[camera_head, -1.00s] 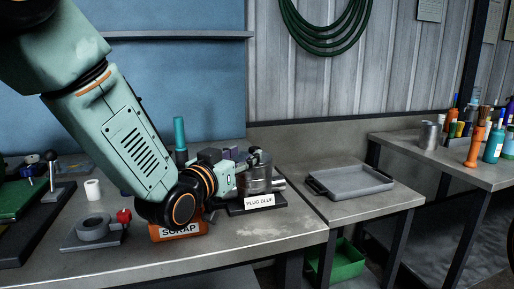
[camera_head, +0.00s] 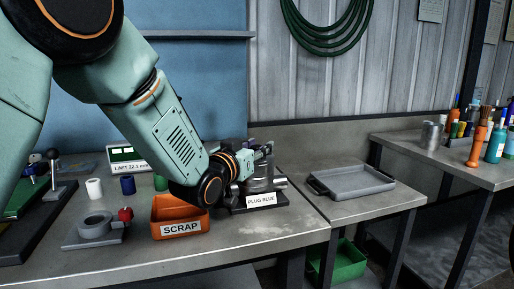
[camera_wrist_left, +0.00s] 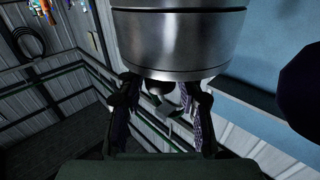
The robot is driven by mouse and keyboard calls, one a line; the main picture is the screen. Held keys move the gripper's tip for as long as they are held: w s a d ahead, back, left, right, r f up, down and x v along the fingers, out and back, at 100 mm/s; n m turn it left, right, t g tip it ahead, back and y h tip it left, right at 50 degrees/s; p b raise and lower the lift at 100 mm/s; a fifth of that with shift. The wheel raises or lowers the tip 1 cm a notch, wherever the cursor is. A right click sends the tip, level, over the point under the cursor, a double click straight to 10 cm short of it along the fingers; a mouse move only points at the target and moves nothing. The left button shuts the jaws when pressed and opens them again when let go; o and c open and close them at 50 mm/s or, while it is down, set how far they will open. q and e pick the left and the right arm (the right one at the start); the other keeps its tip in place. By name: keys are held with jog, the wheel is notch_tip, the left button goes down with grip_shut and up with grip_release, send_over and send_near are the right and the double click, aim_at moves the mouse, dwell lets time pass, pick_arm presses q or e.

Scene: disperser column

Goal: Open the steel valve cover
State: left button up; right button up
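The steel valve (camera_head: 262,174), a short shiny cylinder, stands on a dark base labelled PLUG BLUE on the bench. My left gripper (camera_head: 263,152) is at its upper part and partly hides it in the head view. In the left wrist view, the steel cylinder (camera_wrist_left: 180,45) fills the top middle. My left gripper (camera_wrist_left: 161,105) shows there with its two fingers apart, just below the cylinder's rim. A small dark part lies between the fingers; I cannot tell whether they touch it. My right gripper is not in view.
An orange SCRAP bin (camera_head: 181,217) stands just left of the valve, with a grey ring fixture (camera_head: 97,228) farther left. A display marked LIMIT (camera_head: 128,158) is behind. A grey tray (camera_head: 352,181) lies on the lower table at right. The bench front is clear.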

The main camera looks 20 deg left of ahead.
pick_arm(q)
jog(key=shift+s+r, duration=0.1)
jog(key=shift+s, duration=0.1)
jog(key=c, duration=0.3)
grip_shut()
jog(key=shift+w, duration=0.1)
